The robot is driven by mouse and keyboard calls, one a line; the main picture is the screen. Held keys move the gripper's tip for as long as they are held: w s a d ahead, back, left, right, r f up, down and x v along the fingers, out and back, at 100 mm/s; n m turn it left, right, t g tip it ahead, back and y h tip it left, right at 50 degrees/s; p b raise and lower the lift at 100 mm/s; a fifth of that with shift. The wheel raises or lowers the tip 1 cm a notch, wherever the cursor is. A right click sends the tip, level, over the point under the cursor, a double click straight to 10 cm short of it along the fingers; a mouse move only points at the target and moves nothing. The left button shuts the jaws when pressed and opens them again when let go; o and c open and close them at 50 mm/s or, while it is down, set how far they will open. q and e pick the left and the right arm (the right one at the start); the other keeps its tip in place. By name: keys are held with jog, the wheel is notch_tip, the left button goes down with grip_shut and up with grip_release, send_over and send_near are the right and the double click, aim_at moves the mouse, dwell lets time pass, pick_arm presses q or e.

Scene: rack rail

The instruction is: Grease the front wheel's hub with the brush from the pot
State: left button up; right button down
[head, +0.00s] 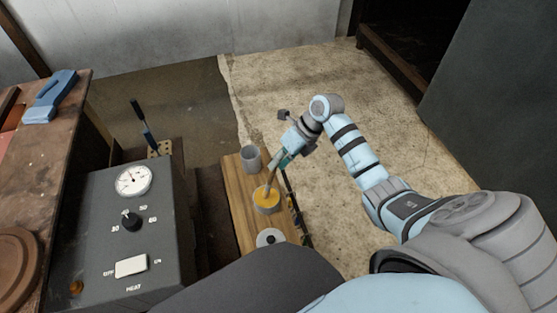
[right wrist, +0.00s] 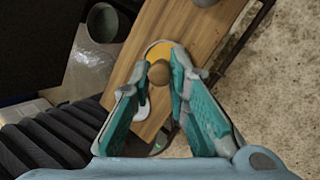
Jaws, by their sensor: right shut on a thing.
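My right gripper (head: 281,160) is shut on the brush (head: 272,178) and points down over the wooden board. The brush's lower end is in the pot (head: 268,209), which holds yellow-orange grease (head: 266,196); the bristles are hidden. In the right wrist view, the round brown end of the brush handle (right wrist: 159,73) shows between the fingers, in front of the yellow grease (right wrist: 165,50). My left gripper is not in view. I cannot make out a front wheel or its hub in either view.
A dark heater box (head: 143,235) with a gauge is to the left, beside a brown bench (head: 60,160). Concrete floor (head: 300,80) is clear beyond.

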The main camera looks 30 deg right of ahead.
dwell(0.4)
notch_tip(320, 180, up, 7)
jog(key=p, duration=0.6)
jog(key=shift+r, duration=0.1)
dwell(0.6)
